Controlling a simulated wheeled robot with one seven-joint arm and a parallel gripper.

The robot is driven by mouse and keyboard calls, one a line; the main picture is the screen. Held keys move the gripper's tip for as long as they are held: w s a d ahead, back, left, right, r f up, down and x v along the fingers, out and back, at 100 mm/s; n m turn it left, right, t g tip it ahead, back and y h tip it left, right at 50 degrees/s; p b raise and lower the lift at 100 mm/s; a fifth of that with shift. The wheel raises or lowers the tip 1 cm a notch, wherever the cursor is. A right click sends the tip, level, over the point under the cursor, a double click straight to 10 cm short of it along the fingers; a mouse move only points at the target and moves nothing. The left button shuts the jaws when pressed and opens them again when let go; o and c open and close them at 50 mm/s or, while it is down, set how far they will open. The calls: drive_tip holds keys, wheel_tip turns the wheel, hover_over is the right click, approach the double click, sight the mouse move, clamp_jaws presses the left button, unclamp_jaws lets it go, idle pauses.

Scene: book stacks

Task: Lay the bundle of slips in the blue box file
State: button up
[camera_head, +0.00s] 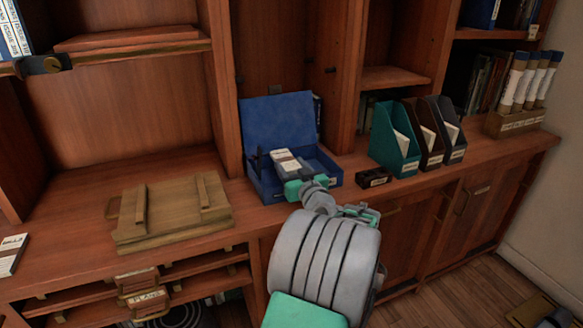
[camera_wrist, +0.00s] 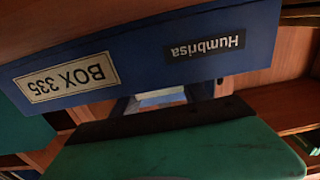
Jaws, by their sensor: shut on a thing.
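The blue box file (camera_head: 265,185) stands open on the wooden counter, its lid (camera_head: 277,120) raised at the back. In the wrist view its blue wall (camera_wrist: 135,55) fills the upper part, with the labels "BOX 335" and "Humbrisa" upside down. The bundle of slips (camera_head: 284,157), pale with a dark part, shows over the box's opening. My gripper (camera_head: 290,172) is shut on the bundle, at the front of the box. The fingertips are largely hidden in the head view. I cannot tell whether the bundle touches the box floor.
Teal, brown and dark magazine files (camera_head: 394,142) stand right of the box, with a small dark block (camera_head: 374,178) between. A wooden board with battens (camera_head: 172,213) lies to the left. Shelf uprights rise close behind the box. A slip pad (camera_head: 12,254) lies far left.

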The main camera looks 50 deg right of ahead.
drive_tip(key=shift+f+b, duration=0.4)
drive_tip(key=shift+b, duration=0.05)
drive_tip(key=o, duration=1.4)
drive_tip(key=shift+r, duration=0.1)
drive_tip(key=shift+r+p, duration=0.35)
drive_tip(key=shift+p, duration=0.25)
drive_tip(key=shift+r+p, duration=0.6)
drive_tip(key=shift+p, duration=0.15)
drive_tip(key=v, duration=0.8)
drive_tip(key=f+b+v, duration=0.1)
drive_tip(key=v, duration=0.3)
